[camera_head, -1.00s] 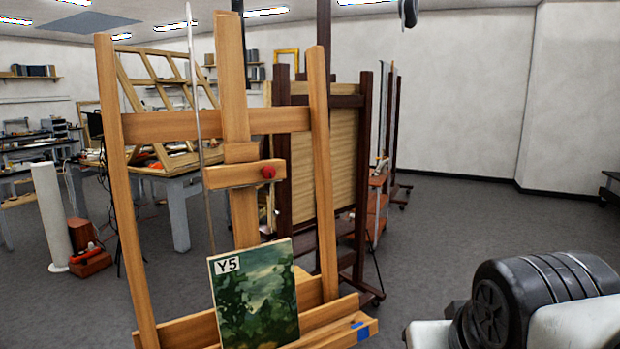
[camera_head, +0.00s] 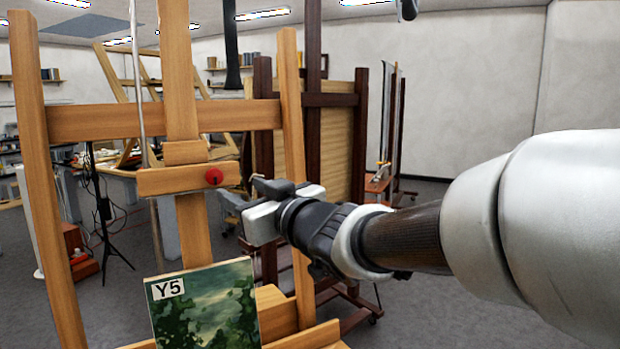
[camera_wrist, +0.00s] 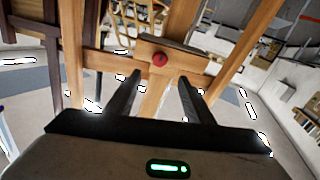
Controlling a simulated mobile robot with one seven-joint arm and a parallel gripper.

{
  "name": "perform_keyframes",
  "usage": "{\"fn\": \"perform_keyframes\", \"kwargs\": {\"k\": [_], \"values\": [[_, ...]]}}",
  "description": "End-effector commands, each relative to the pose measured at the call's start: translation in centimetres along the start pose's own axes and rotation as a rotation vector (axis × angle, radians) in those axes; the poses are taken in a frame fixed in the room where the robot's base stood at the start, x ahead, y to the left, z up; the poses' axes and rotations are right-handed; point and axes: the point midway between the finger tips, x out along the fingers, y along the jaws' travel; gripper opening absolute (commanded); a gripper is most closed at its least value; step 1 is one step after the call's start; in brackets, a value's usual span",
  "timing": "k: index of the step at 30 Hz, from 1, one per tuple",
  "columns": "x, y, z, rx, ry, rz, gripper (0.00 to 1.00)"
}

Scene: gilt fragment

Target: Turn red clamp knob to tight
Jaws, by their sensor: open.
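The red clamp knob (camera_head: 214,176) sits on the right part of the horizontal wooden clamp bar (camera_head: 160,181) of the light wooden easel (camera_head: 70,122). In the wrist view the knob (camera_wrist: 159,59) is ahead, just beyond and between the two dark fingers. My gripper (camera_head: 256,183) is to the right of the knob in the head view, with a visible gap between them. In the wrist view my gripper (camera_wrist: 162,88) has its fingers apart with nothing between them. The knob's turn marking cannot be made out.
A green painting labelled Y5 (camera_head: 205,308) stands on the easel's lower ledge. The easel's right upright (camera_head: 292,150) is close behind my gripper. A dark easel with a wooden panel (camera_head: 335,145) stands farther back. Open grey floor (camera_head: 430,310) lies to the right.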

Motion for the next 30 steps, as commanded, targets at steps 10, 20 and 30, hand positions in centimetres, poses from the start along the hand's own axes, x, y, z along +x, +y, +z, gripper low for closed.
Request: {"fn": "perform_keyframes", "kwargs": {"k": [10, 20, 30], "values": [[7.8, 0.0, 0.1, 0.002, -0.003, 0.000, 0.48], [12.1, 0.1, 0.1, 0.001, -0.002, 0.002, 0.48], [12.5, 0.1, 0.0, 0.000, -0.001, 0.003, 0.48]]}}
